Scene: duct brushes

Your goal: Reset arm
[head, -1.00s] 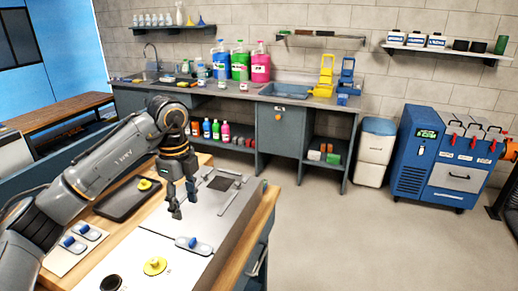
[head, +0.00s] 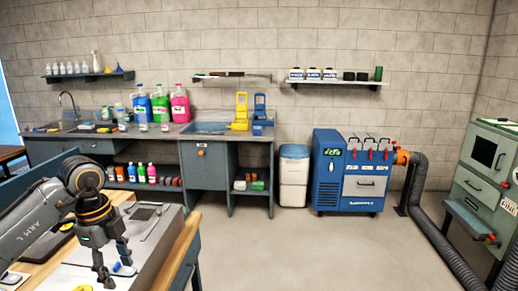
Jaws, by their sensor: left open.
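My left gripper (head: 115,268) comes in at the lower left, pointing down above the workbench (head: 188,243). Its fingers are apart with nothing held between them. A blue-handled brush-like piece (head: 124,269) lies on the light bench top, partly hidden behind the fingers. A round yellow piece (head: 83,289) shows at the bottom edge, mostly cut off. A dark tray (head: 58,240) is partly covered by my left arm. My right gripper is not in view.
Open floor lies right of the workbench. A sink counter (head: 207,129) with coloured jugs (head: 160,104) runs along the back wall. A blue machine (head: 328,172) with a grey hose (head: 416,185) stands right of a white bin (head: 293,172). A grey-green cabinet (head: 482,190) is at far right.

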